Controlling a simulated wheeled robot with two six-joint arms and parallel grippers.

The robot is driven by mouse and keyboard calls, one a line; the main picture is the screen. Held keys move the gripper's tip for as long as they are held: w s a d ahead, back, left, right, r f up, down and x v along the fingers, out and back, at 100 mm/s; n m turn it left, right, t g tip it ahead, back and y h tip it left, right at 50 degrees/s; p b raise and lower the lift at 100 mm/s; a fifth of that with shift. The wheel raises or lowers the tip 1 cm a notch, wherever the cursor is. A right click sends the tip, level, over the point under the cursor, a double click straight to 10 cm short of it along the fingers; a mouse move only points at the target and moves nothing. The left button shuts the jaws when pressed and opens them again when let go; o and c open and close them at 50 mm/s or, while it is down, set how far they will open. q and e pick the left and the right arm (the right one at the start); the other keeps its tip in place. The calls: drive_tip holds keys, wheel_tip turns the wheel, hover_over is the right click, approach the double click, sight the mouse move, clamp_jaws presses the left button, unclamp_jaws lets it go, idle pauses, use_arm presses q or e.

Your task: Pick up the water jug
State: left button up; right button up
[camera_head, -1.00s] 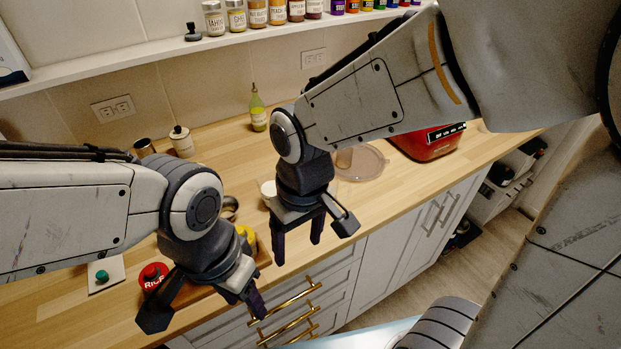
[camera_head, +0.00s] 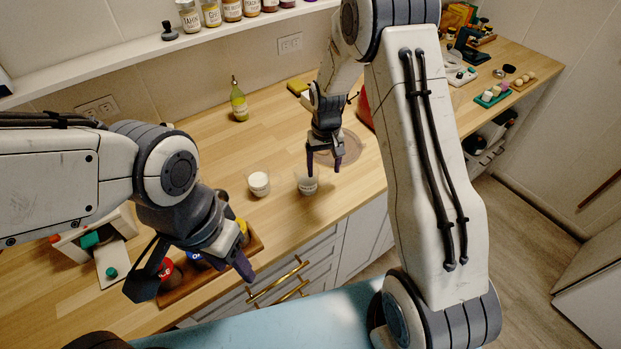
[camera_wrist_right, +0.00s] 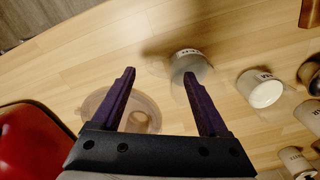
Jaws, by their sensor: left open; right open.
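I cannot tell for sure which thing is the water jug. A clear round vessel or lid (camera_head: 352,148) stands on the wooden counter behind my right gripper; it also shows in the right wrist view (camera_wrist_right: 92,104), partly behind a finger. My right gripper (camera_head: 324,166) points down, open and empty, above the counter. A small labelled translucent cup (camera_head: 307,186) is just below and left of its fingers; in the right wrist view this cup (camera_wrist_right: 190,64) is beyond the right fingertip. My left gripper (camera_head: 195,275) is open and empty over the counter's front left, near a wooden tray.
A white cup (camera_head: 259,184) stands left of the labelled cup. A green-yellow bottle (camera_head: 239,104) is near the wall. The wooden tray (camera_head: 256,243) holds several round-topped jars. A red object (camera_wrist_right: 38,140) is beside the clear vessel. The counter between bottle and cups is bare.

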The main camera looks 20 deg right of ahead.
sight(325, 184)
drive_tip(key=shift+s+f+p, duration=0.2)
drive_tip(key=shift+f+p, duration=0.1)
drive_tip(key=shift+f, duration=0.05)
drive_tip(key=f, duration=0.1)
drive_tip(key=f+p, duration=0.1)
drive_tip(key=f, duration=0.1)
drive_tip(key=shift+s+d+f+p, duration=0.15)
drive_tip(key=shift+s+f+p, duration=0.1)
drive_tip(key=shift+s+p, duration=0.05)
drive_tip(key=shift+f, duration=0.5)
clamp_jaws()
